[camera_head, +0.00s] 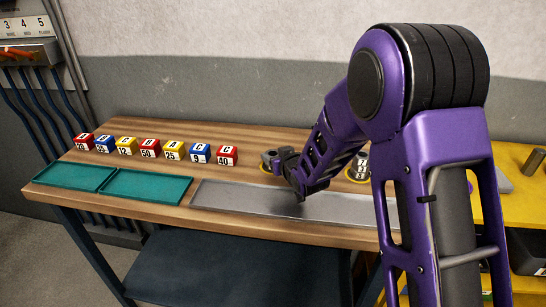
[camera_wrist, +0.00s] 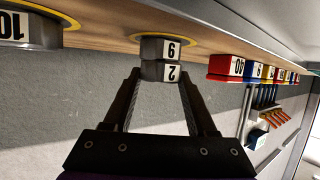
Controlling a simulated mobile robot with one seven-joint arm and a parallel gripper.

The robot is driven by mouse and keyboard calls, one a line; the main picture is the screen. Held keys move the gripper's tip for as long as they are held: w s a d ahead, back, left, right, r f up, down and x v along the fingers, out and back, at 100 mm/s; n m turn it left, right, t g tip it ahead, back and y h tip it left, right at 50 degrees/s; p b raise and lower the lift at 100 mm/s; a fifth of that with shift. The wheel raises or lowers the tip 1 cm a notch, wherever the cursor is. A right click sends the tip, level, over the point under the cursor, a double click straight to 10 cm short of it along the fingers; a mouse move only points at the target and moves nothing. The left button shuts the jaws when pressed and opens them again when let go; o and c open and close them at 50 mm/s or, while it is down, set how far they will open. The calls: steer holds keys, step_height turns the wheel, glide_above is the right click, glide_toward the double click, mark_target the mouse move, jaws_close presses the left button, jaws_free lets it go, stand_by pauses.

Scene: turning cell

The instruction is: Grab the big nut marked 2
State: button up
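In the wrist view, a grey metal nut marked 2 (camera_wrist: 161,73) is stacked with another grey nut (camera_wrist: 165,49) whose mark reads 9 or 6 in this upside-down view. The nut marked 2 is the upper one; the stack stands on a yellow ring on the wooden bench. My gripper (camera_wrist: 160,78) is open, with its fingertips on either side of the nut marked 2 and small gaps beside it. In the head view my gripper (camera_head: 281,160) is at the stack's yellow ring, and it partly hides the nuts.
Another nut stack (camera_head: 358,168) stands to the right, partly behind my arm. A nut marked 10 (camera_wrist: 28,30) shows in the wrist view. Several coloured blocks (camera_head: 150,146) line the bench's left. Two green trays (camera_head: 148,186) and a bare grey tray (camera_head: 240,200) lie in front.

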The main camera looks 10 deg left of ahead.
jaws_close()
steer(key=shift+r, duration=0.15)
